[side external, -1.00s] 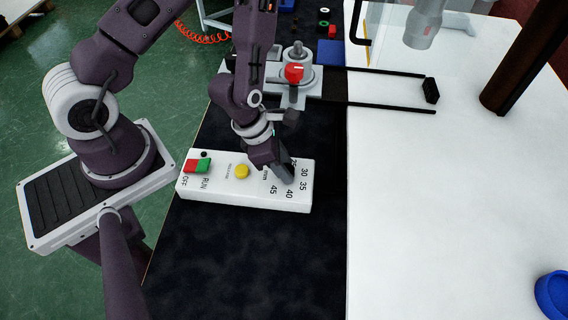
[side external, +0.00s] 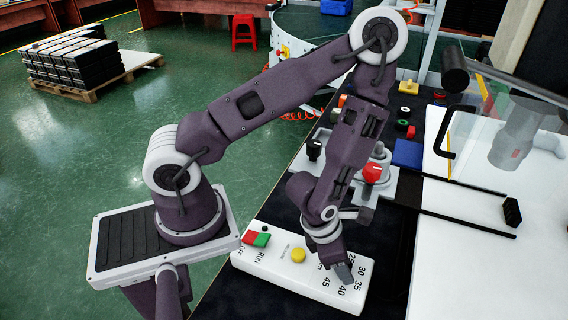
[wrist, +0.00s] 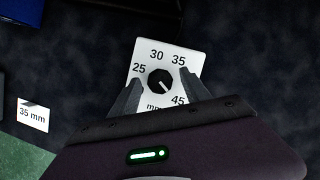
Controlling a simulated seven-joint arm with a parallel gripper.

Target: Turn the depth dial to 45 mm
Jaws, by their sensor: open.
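The depth dial (wrist: 160,80) is a small black knob on a white panel (wrist: 146,48) with numbers around it, seen in the wrist view. Its small white mark points to the lower right, roughly toward the 45; the 40 is hidden behind my right finger. My gripper (wrist: 160,77) is open, with one finger on each side of the dial and gaps visible between them and the knob. In the side view my gripper (side external: 343,272) is low over the number end of the white control box (side external: 318,284) and hides the dial.
The box also carries a red and green switch (side external: 256,238) and a yellow button (side external: 298,255). A fixture with a red knob (side external: 372,173) stands behind my gripper. A card reading 35 mm (wrist: 33,115) lies at the left in the wrist view.

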